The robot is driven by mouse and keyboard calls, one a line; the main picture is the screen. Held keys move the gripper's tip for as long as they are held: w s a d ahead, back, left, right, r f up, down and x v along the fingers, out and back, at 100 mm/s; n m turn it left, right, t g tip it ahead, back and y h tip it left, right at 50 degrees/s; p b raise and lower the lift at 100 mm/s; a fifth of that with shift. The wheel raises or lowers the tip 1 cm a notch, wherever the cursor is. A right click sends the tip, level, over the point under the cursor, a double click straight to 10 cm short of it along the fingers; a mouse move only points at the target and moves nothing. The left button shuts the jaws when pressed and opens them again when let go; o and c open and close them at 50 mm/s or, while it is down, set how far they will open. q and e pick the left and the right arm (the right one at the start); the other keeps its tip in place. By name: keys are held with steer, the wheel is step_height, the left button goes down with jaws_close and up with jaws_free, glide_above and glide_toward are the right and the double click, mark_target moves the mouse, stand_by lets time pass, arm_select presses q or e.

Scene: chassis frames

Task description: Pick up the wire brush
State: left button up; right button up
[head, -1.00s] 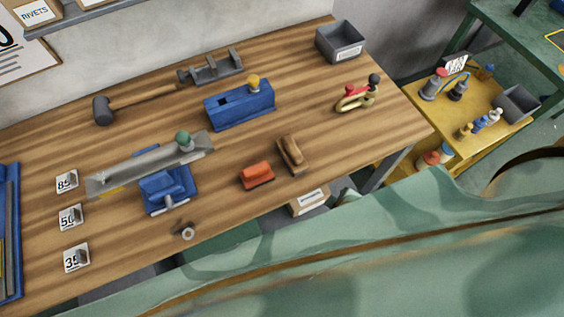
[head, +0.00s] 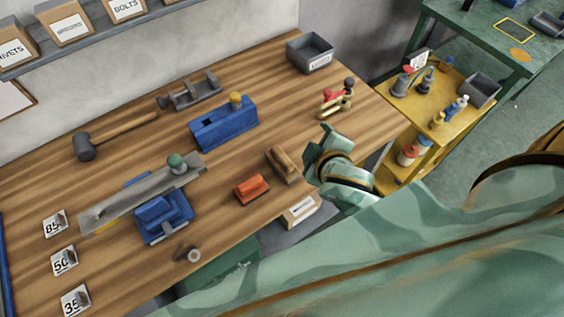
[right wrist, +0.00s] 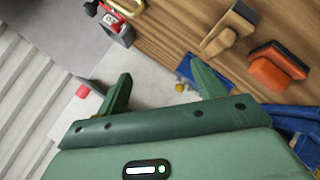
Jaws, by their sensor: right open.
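The wire brush (head: 284,164) seems to be the brown wooden piece with a raised grip, lying near the front edge of the workbench (head: 110,255). It also shows at the top of the right wrist view (right wrist: 229,30). My right gripper (head: 326,148) is just right of the brush at the bench's front edge, apart from it. In the right wrist view its two green fingers (right wrist: 160,78) are spread with nothing held between them, and the brush lies beyond them to the upper right. My left gripper is not in view.
An orange block (head: 251,189) lies close left of the brush. A blue vise-like tool (head: 163,217) is farther left and a blue box (head: 224,122) behind. Red-handled pliers or clamp (head: 335,98) lie to the right. A yellow cart (head: 432,106) stands beyond the bench's right end.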

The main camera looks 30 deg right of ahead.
steer(key=w+a+r+n+t+y, duration=0.4)
steer(key=w+a+r+t+y, duration=0.15)
steer(key=a+r, duration=0.35)
steer(key=w+a+r+n+t+y, duration=0.5)
steer(key=a+r, duration=0.3)
steer(key=r, duration=0.3)
steer(key=s+a+r+n+g+y, duration=0.3)
steer(key=s+a+n+g+y, duration=0.4)
steer(key=a+n+g+y, duration=0.65)
steer(key=n+g+h, duration=0.7)
steer(key=h, duration=1.4)
glide_above(282, 156)
step_height(282, 156, down, 20)
steer(key=f, duration=0.1)
step_height(282, 156, down, 10)
steer(key=shift+r+b, duration=0.25)
steer(key=shift+b, duration=0.35)
step_height(282, 156, down, 6)
steer(key=shift+r+b, duration=0.15)
steer(key=shift+b, duration=0.2)
steer(key=c, duration=1.1)
